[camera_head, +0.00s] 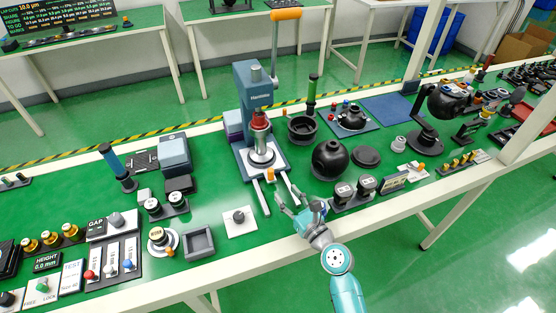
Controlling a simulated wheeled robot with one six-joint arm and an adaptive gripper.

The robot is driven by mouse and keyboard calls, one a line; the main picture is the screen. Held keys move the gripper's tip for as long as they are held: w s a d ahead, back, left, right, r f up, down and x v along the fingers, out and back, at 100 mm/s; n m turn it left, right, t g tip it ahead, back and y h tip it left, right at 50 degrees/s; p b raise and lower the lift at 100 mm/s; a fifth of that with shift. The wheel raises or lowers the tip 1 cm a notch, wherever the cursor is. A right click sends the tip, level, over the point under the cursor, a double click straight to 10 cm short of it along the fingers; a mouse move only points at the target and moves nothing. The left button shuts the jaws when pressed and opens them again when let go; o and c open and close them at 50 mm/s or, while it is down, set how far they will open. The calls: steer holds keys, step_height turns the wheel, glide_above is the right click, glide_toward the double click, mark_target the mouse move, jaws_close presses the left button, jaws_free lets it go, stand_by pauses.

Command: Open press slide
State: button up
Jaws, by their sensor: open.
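The press (254,100) is a blue-grey column on a white base, with a long lever ending in an orange handle (286,14). A red part and a round metal piece sit under its head. At the base's front is a small orange knob (270,174), likely the slide's handle. Two pale rails (262,197) reach from the base toward the table's front edge. My gripper (287,201) is open at the front edge, just in front of the knob and by the right rail. I cannot tell whether it touches the rail. Nothing shows between its fingers.
A white plate with a dark knob (239,217) lies left of the rails. Dark dial blocks (343,192) stand close to the right of my gripper. A black round pot (330,160) is behind them. The green table has a pale front edge (400,204). Free floor lies in front.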

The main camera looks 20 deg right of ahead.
mark_target(272, 174)
steer(key=shift+w+d, duration=0.15)
steer(key=shift+w, duration=0.35)
steer(key=w, duration=0.3)
steer(key=w+a, duration=0.1)
steer(key=w, duration=0.2)
steer(key=w+a, duration=0.1)
steer(key=w, duration=0.3)
jaws_close()
